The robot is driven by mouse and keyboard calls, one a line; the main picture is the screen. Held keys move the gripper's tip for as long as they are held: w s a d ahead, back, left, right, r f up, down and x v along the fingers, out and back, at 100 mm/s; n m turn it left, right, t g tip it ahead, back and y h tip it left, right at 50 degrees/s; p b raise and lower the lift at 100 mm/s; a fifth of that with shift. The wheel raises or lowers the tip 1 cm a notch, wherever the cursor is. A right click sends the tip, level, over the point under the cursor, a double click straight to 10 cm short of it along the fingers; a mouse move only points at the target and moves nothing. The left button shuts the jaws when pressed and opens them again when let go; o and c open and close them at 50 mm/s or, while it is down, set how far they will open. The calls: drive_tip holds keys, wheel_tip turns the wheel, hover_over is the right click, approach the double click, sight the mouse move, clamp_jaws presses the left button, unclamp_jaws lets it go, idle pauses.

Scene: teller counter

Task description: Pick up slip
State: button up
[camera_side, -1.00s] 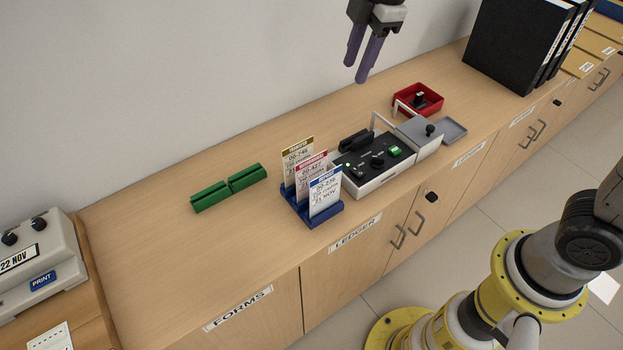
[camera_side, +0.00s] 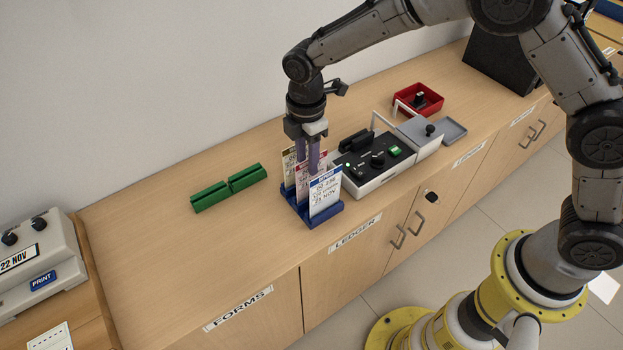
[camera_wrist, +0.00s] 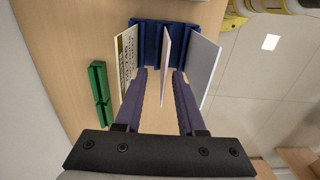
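Three paper slips stand upright in a blue slotted holder (camera_side: 328,219): a yellow-headed slip (camera_side: 289,166) at the back, a red-headed slip (camera_side: 306,190) in the middle and a blue-headed slip (camera_side: 326,190) in front. My gripper (camera_side: 308,165) points down into the holder from above, with purple fingers open. In the wrist view, the middle slip (camera_wrist: 166,48) stands edge-on between the fingers, with a gap on both sides. The yellow-headed slip (camera_wrist: 126,62) is just outside the left finger, and the blue-headed slip (camera_wrist: 205,65) outside the right finger. The fingers partly hide the rear slips in the side view.
A control box (camera_side: 368,180) with knobs and a green button stands close right of the holder. Green blocks (camera_side: 229,187) lie to the left. A red tray (camera_side: 430,108) and a grey tray (camera_side: 453,130) are further right.

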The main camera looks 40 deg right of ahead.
drive_tip(key=f, duration=0.5)
drive_tip(key=shift+s+d+f, duration=0.25)
drive_tip(key=shift+d+f, duration=0.1)
clamp_jaws()
